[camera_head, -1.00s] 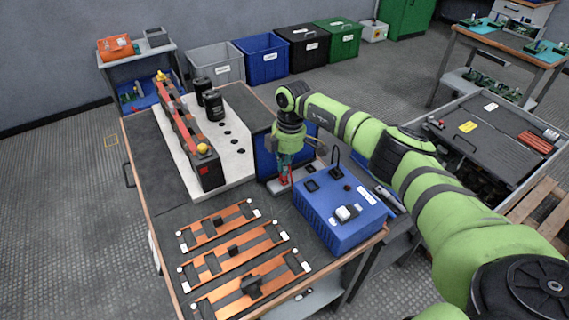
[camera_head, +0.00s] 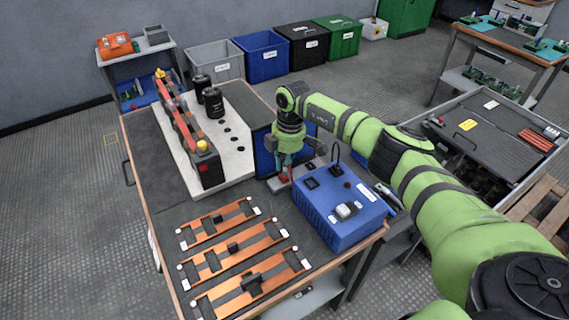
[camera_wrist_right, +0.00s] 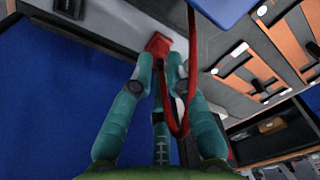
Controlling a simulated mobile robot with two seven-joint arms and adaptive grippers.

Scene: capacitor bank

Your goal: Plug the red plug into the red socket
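My right gripper (camera_head: 286,171) points down at a low grey plate (camera_head: 277,186) between the workbench's dark mat and the blue box. Its teal fingers fill the middle of the right wrist view (camera_wrist_right: 159,60) and are close together. A red cable (camera_wrist_right: 187,100) loops down and runs up between them, so they appear closed on the red plug, whose body is mostly hidden. A red block (camera_wrist_right: 158,43) shows just beyond the fingertips, on the grey surface. I cannot tell whether it is the socket or part of the plug. My left gripper is not in view.
The blue box (camera_head: 318,222) with a black cable stands right beside the gripper. A bank with black cylinders on a white board (camera_head: 238,165) is to the left. Copper bar assemblies (camera_head: 232,243) lie in front. A blue panel (camera_wrist_right: 45,105) is close on the wrist view's left.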

